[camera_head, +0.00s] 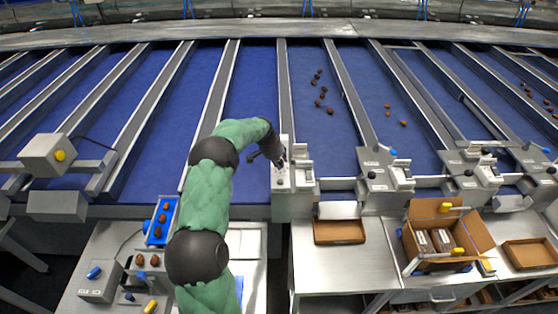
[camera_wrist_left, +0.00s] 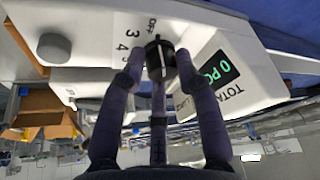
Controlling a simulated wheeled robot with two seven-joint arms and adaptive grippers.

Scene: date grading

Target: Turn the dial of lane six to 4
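A black dial (camera_wrist_left: 160,60) with a white line sits on a white control box in the left wrist view. OFF, 3 and 4 are printed around its upper and left side; other marks are hidden. The white line runs roughly up and down the picture, and I cannot tell which mark it is set to. My left gripper (camera_wrist_left: 160,68) has its fingers spread on both sides of the dial, with small gaps. In the head view the gripper (camera_head: 274,158) is over the control box (camera_head: 283,180), and the arm hides part of the area. My right gripper is not in view.
A screen (camera_wrist_left: 220,70) reading 0 PCS sits beside the dial, and a grey round knob (camera_wrist_left: 54,48) is on the other side. Similar lane boxes (camera_head: 376,170) stand to the right. An open carton (camera_head: 480,232) and a brown tray (camera_head: 340,232) are on the benches below.

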